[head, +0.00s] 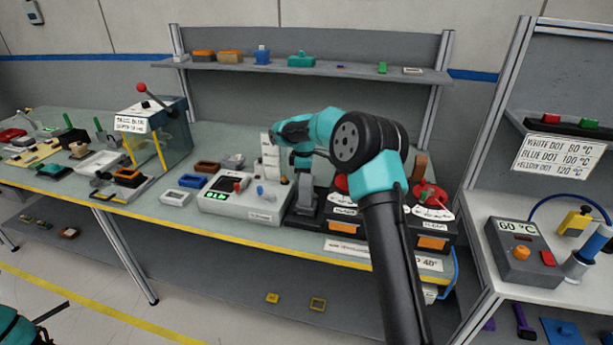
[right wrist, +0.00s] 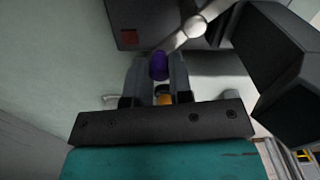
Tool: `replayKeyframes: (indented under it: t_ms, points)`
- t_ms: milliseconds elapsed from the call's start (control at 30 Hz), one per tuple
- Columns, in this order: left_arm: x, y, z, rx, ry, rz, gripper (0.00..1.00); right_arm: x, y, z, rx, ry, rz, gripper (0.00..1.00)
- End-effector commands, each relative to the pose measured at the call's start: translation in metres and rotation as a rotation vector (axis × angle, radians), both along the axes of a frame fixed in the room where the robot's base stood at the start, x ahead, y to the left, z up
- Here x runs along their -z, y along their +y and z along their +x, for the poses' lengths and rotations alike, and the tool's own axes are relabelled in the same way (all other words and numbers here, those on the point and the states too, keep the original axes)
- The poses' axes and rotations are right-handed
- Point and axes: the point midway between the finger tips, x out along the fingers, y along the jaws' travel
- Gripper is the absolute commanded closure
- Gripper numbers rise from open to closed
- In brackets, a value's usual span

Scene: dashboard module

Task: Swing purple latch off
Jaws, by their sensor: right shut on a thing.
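In the right wrist view, the purple latch knob (right wrist: 159,66) sits between the two fingers of my right gripper (right wrist: 160,60), which is shut on it. A pale grey bar (right wrist: 190,32) runs from near the knob up to the right, over a dark housing. An orange part (right wrist: 165,99) shows lower down between the fingers. In the head view, my right arm reaches over the bench beside the white control box (head: 243,200). Its wrist hides the fingertips and the latch there. My left gripper is out of view.
Dark units with red knobs (head: 428,194) and orange fronts stand beside my right arm. A blue-grey press with a red-tipped lever (head: 142,88) stands further left. A shelf (head: 337,71) spans the back. A heater box (head: 520,250) stands on the right table.

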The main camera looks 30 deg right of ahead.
Motion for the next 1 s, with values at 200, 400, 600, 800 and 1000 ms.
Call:
replayKeyframes:
  t_ms: [200,400,600,800,1000]
  points:
    - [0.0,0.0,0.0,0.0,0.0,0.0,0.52,0.0002,0.0045,-0.0004,-0.091,0.0,0.0,1.0]
    - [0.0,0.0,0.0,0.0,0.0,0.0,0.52,0.0002,0.0057,-0.0005,-0.12,0.0,0.0,1.0]
    - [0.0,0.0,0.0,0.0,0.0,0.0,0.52,0.0002,0.0058,-0.0006,-0.121,0.001,0.001,1.0]
    - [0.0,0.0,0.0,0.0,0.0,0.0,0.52,0.0002,0.0057,-0.0006,-0.121,0.001,0.001,0.73]
    - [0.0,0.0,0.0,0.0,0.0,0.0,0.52,0.0001,0.0055,-0.0006,-0.12,0.0,0.0,0.54]
